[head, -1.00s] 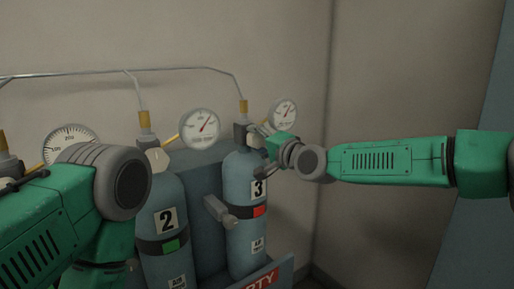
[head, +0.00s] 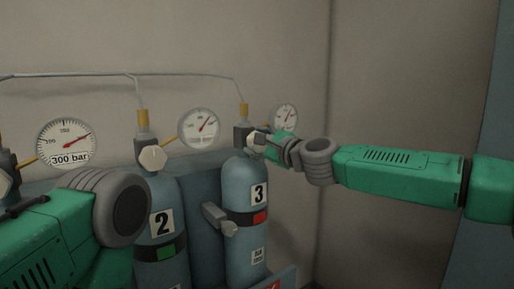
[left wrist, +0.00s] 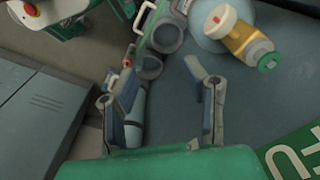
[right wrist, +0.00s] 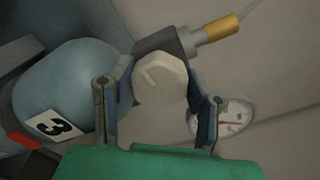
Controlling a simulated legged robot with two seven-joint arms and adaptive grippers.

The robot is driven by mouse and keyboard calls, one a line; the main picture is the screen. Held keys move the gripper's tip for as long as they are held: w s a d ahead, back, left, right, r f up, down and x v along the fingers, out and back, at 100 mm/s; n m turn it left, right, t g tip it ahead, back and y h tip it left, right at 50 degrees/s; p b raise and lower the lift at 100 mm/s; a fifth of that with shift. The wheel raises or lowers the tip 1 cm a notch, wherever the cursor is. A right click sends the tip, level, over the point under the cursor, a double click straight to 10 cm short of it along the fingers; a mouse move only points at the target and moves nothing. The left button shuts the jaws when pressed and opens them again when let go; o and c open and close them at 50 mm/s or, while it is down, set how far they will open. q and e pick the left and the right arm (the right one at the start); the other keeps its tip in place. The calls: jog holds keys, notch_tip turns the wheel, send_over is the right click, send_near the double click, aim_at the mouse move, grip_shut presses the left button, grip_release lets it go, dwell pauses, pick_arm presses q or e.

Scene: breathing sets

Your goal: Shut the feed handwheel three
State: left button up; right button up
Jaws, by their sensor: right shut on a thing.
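Cylinder three (head: 241,178) is blue-grey, with a "3" label and a red tag on its dark band. Its pale faceted feed handwheel (right wrist: 160,79) sits on the dark valve block, with a light line on its face. My right gripper (right wrist: 163,95) is shut on this handwheel, one finger on either side. In the head view the right gripper (head: 262,143) partly covers the handwheel. My left gripper (left wrist: 169,85) has its fingers apart and is empty; in the head view only its arm shows.
Cylinder two (head: 164,200), with a green tag and its own pale handwheel (head: 152,158), stands left of cylinder three. A gauge (head: 286,117) sits behind the right gripper. A pipe (head: 190,70) runs above along the wall. Right of the cylinders is bare wall.

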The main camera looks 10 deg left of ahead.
jog(key=m, duration=0.2)
jog(key=m+b, duration=0.1)
jog(key=m, duration=0.2)
jog(key=shift+w+d+f+m, duration=0.15)
jog(key=shift+f+m, duration=0.15)
jog(key=m+b, duration=0.1)
jog(key=m, duration=0.3)
jog(key=shift+f+m, duration=0.1)
jog(key=shift+m, duration=0.2)
jog(key=m+b, duration=0.2)
jog(key=m, duration=0.2)
jog(key=shift+f, duration=0.15)
jog(key=m+b, duration=0.1)
jog(key=m, duration=0.4)
jog(key=shift+b, duration=0.4)
jog(key=o, duration=1.2)
jog(key=shift+c, duration=0.2)
jog(key=shift+w+a, duration=0.15)
jog(key=shift+a, duration=0.05)
jog(key=shift+r, duration=0.25)
